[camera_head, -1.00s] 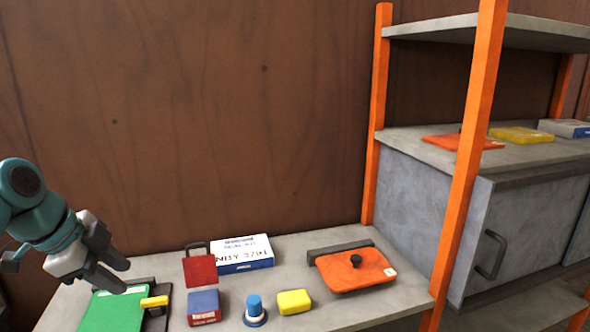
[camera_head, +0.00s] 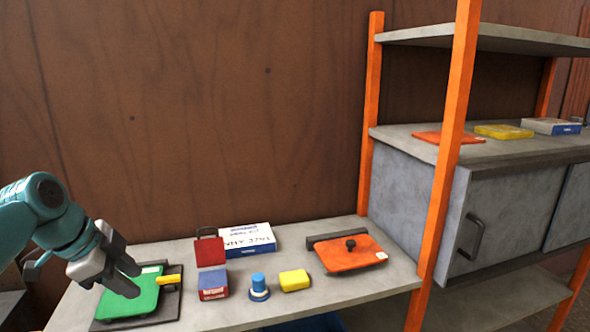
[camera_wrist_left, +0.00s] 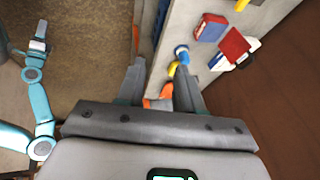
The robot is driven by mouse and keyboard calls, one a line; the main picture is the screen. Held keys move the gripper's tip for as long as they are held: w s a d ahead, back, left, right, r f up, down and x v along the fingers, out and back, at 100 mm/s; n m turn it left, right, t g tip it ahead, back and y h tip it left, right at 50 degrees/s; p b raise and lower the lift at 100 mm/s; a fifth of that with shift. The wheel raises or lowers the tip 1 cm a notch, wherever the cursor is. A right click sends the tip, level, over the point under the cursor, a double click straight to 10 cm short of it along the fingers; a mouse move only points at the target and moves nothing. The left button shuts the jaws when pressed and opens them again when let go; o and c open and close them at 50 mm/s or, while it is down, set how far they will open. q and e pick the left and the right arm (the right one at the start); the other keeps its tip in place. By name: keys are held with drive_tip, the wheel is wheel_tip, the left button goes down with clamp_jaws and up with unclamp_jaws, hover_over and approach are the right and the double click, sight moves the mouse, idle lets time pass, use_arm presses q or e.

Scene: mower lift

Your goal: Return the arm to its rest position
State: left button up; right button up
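My left gripper (camera_head: 134,280) comes in from the left on a teal arm, in front of a green panel (camera_head: 146,303) in the head view. In the left wrist view my left gripper (camera_wrist_left: 160,82) has its two fingers apart, with nothing held between them. Another teal arm of mine shows at the left of the wrist view, and its gripper (camera_wrist_left: 40,36) is too small to read. It is not in the head view.
A grey bench (camera_head: 345,296) holds a red piece (camera_head: 210,252), white-blue box (camera_head: 247,238), red-blue block (camera_head: 213,285), blue knob (camera_head: 259,287), yellow block (camera_head: 294,280) and orange plate (camera_head: 352,256). An orange-post shelf with a grey cabinet (camera_head: 416,204) stands right.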

use_arm(q)
drive_tip(key=w+d+f+n, duration=0.2)
drive_tip(key=w+f, duration=0.3)
drive_tip(key=f, duration=0.5)
drive_tip(key=s+d+f+n+g, duration=0.1)
drive_tip(key=s+d+f+n, duration=0.15)
drive_tip(key=f, duration=0.55)
drive_tip(key=s+d+f+n+g, duration=0.1)
drive_tip(key=d+f+n, duration=0.15)
drive_tip(key=f, duration=0.55)
drive_tip(key=s+d+f+n, duration=0.1)
drive_tip(key=s+d+f, duration=0.15)
drive_tip(key=f, duration=0.45)
drive_tip(key=s+d+f+n+g, duration=0.1)
drive_tip(key=s+d+f+n, duration=0.3)
drive_tip(key=s+f, duration=0.3)
drive_tip(key=s+d+f+n+g, duration=0.1)
drive_tip(key=s+d+f+n, duration=0.3)
drive_tip(key=s, duration=1.1)
wheel_tip(320, 180, down, 4)
drive_tip(key=shift+s+r+n, duration=0.25)
drive_tip(key=shift+s+n, duration=0.05)
drive_tip(key=shift+s, duration=0.05)
drive_tip(key=shift+s, duration=0.1)
